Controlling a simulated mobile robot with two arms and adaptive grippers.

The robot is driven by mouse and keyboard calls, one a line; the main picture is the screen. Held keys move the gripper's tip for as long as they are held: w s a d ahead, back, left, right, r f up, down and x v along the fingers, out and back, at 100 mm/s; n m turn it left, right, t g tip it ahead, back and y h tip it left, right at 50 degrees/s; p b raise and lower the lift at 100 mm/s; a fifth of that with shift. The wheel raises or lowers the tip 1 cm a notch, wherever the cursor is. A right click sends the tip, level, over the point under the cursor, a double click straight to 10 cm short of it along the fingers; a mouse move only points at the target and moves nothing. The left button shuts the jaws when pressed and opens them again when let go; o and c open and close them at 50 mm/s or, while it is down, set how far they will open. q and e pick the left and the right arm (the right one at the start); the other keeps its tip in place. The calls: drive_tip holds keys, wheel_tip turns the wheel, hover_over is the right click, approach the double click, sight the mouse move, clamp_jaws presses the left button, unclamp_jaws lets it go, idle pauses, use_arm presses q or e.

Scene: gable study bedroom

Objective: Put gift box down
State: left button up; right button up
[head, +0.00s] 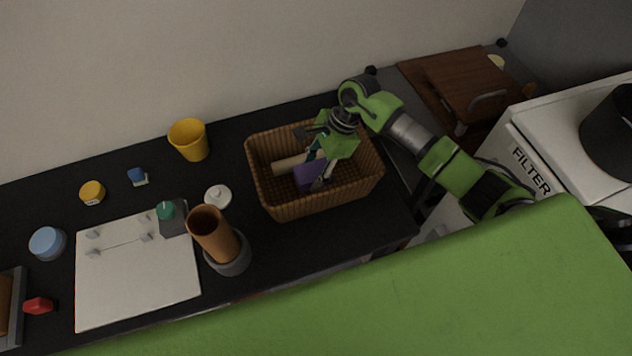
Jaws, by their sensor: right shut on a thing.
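A purple box (306,175), which looks like the gift box, is inside the brown wicker basket (292,209) on the black desk. My right gripper (324,172) reaches down into the basket from the right, its fingers shut on the purple box. The gripper hides part of the box. I cannot tell whether the box touches the basket floor. My left gripper is not in view.
A tan roll-like thing (287,164) lies in the basket beside the box. A yellow cup (188,139), a white lidded jar (218,196) and a brown cylinder (213,232) in a grey holder stand to the left. A white board (137,280) lies further left.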

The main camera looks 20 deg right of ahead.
drive_tip(key=shift+d+f, duration=0.1)
drive_tip(key=shift+f, duration=0.05)
drive_tip(key=shift+d+f+b, duration=0.15)
drive_tip(key=shift+f+b, duration=0.15)
drive_tip(key=shift+b, duration=0.05)
wheel_tip(320, 180, down, 3)
drive_tip(key=shift+w+d+r+b, duration=0.1)
drive_tip(key=shift+r+b, duration=0.1)
drive_tip(key=shift+b, duration=0.4)
drive_tip(key=shift+f, duration=0.35)
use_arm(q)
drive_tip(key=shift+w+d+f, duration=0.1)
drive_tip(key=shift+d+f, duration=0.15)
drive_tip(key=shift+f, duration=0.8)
use_arm(e)
drive_tip(key=shift+w, duration=0.1)
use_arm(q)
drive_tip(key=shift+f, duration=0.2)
use_arm(e)
drive_tip(key=o, duration=1)
drive_tip(key=shift+d, duration=0.1)
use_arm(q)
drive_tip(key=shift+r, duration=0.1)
